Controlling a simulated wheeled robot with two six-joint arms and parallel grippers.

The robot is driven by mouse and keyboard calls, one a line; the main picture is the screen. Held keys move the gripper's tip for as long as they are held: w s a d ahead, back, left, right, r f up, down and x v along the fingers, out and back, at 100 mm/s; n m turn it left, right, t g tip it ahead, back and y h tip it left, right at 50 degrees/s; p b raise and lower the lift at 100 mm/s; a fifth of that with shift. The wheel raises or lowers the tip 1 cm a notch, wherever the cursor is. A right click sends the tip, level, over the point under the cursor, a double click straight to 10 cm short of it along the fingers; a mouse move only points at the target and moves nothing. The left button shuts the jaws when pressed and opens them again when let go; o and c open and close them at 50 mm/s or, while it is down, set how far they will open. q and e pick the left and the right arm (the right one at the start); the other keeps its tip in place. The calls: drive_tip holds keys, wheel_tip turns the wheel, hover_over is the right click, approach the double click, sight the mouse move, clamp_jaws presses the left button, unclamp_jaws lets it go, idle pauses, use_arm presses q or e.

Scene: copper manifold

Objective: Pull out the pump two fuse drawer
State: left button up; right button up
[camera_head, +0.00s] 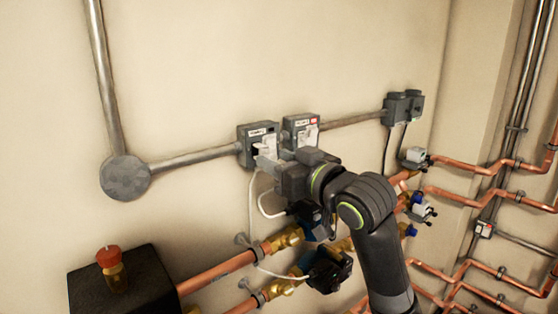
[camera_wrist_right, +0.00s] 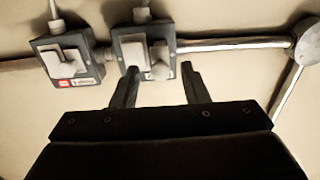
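Two grey fuse boxes are on the wall in the head view: a left one (camera_head: 257,131) and a right one (camera_head: 303,122) with a red mark. Their labels are too small to read, so I cannot tell which is pump two. The wrist view is turned over: the red-marked box (camera_wrist_right: 68,56) is left, the other box (camera_wrist_right: 146,50) right. Each has a white front with a protruding pale piece. My right gripper (camera_head: 268,152) is in front of the unmarked box. In the wrist view its two fingers (camera_wrist_right: 158,84) are apart, with nothing visibly held. My left gripper is out of view.
Grey conduit (camera_head: 197,159) runs from a round junction box (camera_head: 125,177) to the fuse boxes and on to grey boxes (camera_head: 404,106). Copper pipes (camera_head: 216,272) and dark pumps (camera_head: 329,270) lie below. A black block (camera_head: 145,282) is lower left.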

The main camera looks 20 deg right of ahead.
drive_tip(key=shift+s+d, duration=0.15)
drive_tip(key=shift+s, duration=0.35)
drive_tip(key=b+v, duration=1.3)
drive_tip(key=v, duration=0.3)
drive_tip(key=shift+s+b, duration=0.2)
drive_tip(key=shift+b, duration=0.2)
drive_tip(key=shift+d, duration=0.1)
idle(0.3)
